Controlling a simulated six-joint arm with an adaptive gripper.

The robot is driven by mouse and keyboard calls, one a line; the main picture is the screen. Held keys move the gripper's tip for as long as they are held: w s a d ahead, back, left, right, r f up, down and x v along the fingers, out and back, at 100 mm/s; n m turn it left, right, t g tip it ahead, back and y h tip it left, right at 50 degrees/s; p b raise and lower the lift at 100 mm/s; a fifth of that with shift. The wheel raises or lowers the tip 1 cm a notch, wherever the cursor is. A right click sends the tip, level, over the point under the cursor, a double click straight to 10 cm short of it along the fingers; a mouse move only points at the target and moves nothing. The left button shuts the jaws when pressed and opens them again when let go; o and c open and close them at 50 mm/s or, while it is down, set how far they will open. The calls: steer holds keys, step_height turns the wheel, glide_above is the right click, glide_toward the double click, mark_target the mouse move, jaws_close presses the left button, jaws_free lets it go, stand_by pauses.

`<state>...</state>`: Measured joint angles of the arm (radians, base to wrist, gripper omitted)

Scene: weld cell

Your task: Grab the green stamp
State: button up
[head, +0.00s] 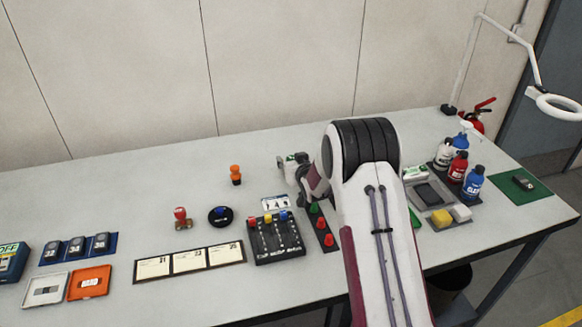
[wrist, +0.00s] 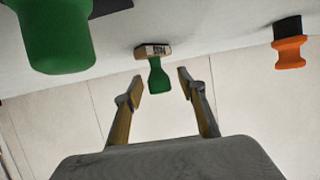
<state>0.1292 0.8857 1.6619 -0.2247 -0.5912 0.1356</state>
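The green stamp (wrist: 158,78) shows in the wrist view with its green handle toward my gripper and a pale block-like base (wrist: 152,50) on the table surface. My gripper (wrist: 160,85) is open, with one finger on each side of the line to the handle. The handle lies between or just beyond the fingertips, and I see no finger touching it. In the head view my gripper (head: 291,165) is low over the table behind my arm, partly hidden. The stamp is hard to make out there.
An orange stamp (head: 236,175) stands to the left, also in the wrist view (wrist: 288,50). A large green object (wrist: 55,38) is close at upper left in the wrist view.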

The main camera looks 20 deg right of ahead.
mark_target(291, 158)
jaws_close()
steer(key=shift+r, duration=0.2)
steer(key=shift+r, duration=4.85)
